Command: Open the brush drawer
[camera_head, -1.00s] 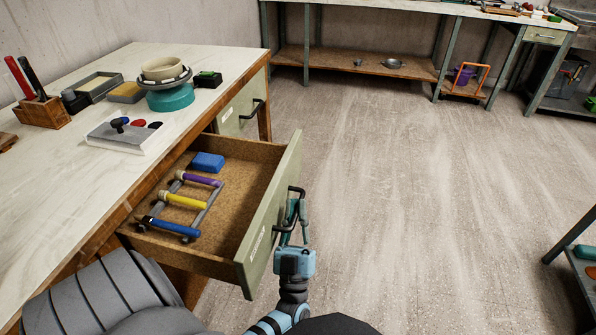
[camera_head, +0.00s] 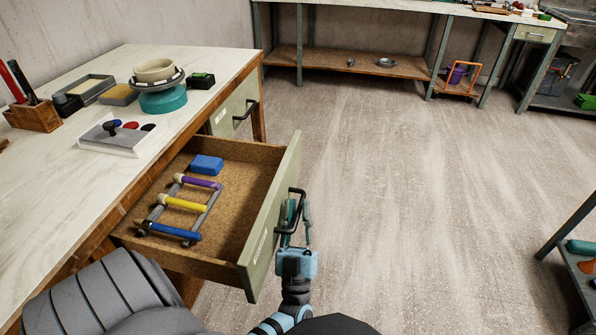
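The brush drawer (camera_head: 272,222) stands pulled out from the workbench, its green front facing right. Inside it lie a blue block (camera_head: 207,165) and a rack (camera_head: 157,212) holding a purple-handled, a yellow-handled (camera_head: 183,203) and a blue-handled tool. A black bar handle (camera_head: 299,191) is on the drawer front. My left gripper (camera_head: 294,222) is at this handle, with its fingers around the bar; it looks closed on it, partly hidden by the handle. My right gripper is not in view.
The workbench top (camera_head: 85,180) holds a bowl on a teal turntable (camera_head: 162,102), trays and a tool block (camera_head: 33,115). A second, shut drawer (camera_head: 235,108) is beyond the open one. A shelf (camera_head: 580,270) stands at right. The floor between is clear.

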